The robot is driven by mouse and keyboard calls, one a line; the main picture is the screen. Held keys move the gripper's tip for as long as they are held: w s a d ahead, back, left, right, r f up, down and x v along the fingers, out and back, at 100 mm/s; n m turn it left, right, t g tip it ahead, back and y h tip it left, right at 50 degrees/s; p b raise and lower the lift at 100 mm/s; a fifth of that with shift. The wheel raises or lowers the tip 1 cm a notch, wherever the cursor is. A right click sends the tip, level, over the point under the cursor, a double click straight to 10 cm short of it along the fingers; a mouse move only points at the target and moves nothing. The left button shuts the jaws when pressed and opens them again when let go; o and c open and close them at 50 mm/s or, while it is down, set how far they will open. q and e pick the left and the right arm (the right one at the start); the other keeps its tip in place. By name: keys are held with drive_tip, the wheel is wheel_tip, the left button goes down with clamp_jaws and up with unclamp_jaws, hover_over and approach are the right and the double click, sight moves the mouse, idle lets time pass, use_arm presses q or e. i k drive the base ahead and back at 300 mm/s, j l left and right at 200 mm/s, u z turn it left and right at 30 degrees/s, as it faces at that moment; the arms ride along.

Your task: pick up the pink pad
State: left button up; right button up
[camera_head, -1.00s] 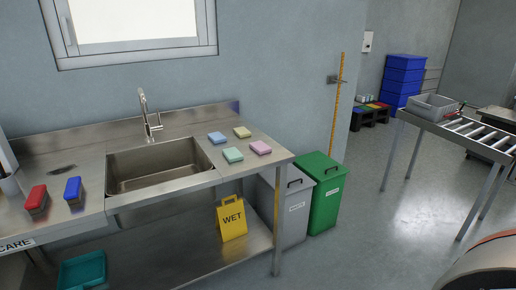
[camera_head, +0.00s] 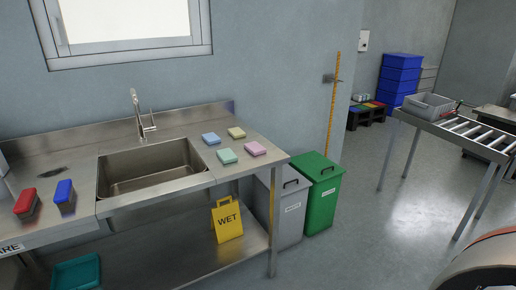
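The pink pad (camera_head: 256,149) lies flat on the steel counter, right of the sink and near the counter's right end. A green pad (camera_head: 227,156) lies to its left, a yellow pad (camera_head: 236,133) behind it, and a blue pad (camera_head: 211,139) behind and to the left. The pads are apart from one another. Neither of my grippers is in view.
The sink (camera_head: 150,170) with a tall tap (camera_head: 140,115) is left of the pads. Red (camera_head: 25,202) and blue (camera_head: 64,193) brushes stand at the left. Grey (camera_head: 290,212) and green (camera_head: 322,195) bins stand by the counter's right end.

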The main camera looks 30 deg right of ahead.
sight(256, 149)
drive_tip(key=i+l, duration=0.15)
drive_tip(key=l, duration=0.25)
drive_tip(key=i+l+z, duration=0.1)
drive_tip(key=l, duration=0.35)
drive_tip(key=i+l, duration=0.2)
drive_tip(key=l, duration=0.2)
drive_tip(key=i+l+z, duration=0.1)
drive_tip(key=l, duration=0.3)
drive_tip(key=i+l, duration=0.25)
drive_tip(key=i+l+z, duration=0.1)
drive_tip(key=l, duration=0.4)
drive_tip(key=i+l, duration=0.3)
drive_tip(key=l+z, duration=0.05)
drive_tip(key=l, duration=0.05)
